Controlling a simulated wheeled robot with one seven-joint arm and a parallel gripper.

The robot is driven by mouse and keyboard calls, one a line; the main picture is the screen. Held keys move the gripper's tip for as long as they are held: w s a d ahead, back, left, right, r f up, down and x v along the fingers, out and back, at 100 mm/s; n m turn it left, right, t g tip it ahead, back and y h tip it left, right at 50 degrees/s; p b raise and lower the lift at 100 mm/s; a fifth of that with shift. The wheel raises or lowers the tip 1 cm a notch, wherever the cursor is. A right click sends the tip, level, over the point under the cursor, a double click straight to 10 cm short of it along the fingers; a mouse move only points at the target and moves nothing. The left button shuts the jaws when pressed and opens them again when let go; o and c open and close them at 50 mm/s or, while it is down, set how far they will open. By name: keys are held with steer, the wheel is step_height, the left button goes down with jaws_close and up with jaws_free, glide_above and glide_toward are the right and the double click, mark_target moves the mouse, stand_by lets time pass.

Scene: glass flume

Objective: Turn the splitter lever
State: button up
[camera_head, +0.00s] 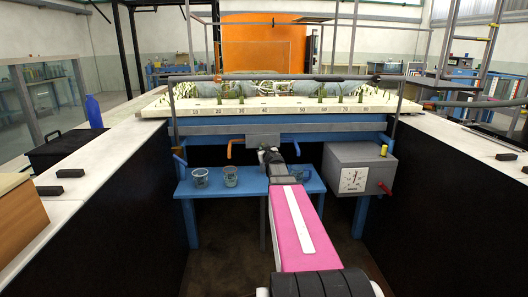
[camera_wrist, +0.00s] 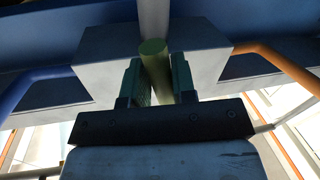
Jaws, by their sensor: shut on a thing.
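The splitter is a grey box (camera_head: 262,138) under the front of the flume. An orange pipe (camera_head: 231,146) leaves its left side and a blue pipe (camera_head: 297,149) its right side in the head view. In the wrist view the splitter box (camera_wrist: 100,62) fills the top middle, with the sides swapped. My gripper (camera_wrist: 156,80) is shut on the splitter lever's olive-green round handle (camera_wrist: 153,48), one finger on each side. In the head view my gripper (camera_head: 268,154) reaches just below the box and hides the lever.
A blue shelf (camera_head: 208,210) below holds glass beakers (camera_head: 200,178), one partly behind my arm. A grey box with a dial (camera_head: 345,165) and a red handle (camera_head: 384,188) hangs close on the right. Dark-sided counters (camera_head: 95,170) flank my arm on both sides.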

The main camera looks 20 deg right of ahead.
steer(key=n, duration=0.4)
steer(key=shift+s+d+r+g, duration=0.1)
steer(key=shift+g, duration=0.3)
steer(key=shift+n, duration=0.4)
steer(key=o, duration=0.8)
steer(key=shift+o, duration=0.2)
steer(key=shift+s, duration=0.1)
steer(key=s+a+r, duration=0.1)
steer(key=s, duration=0.9)
steer(key=shift+s, duration=0.25)
steer(key=shift+a+r, duration=0.1)
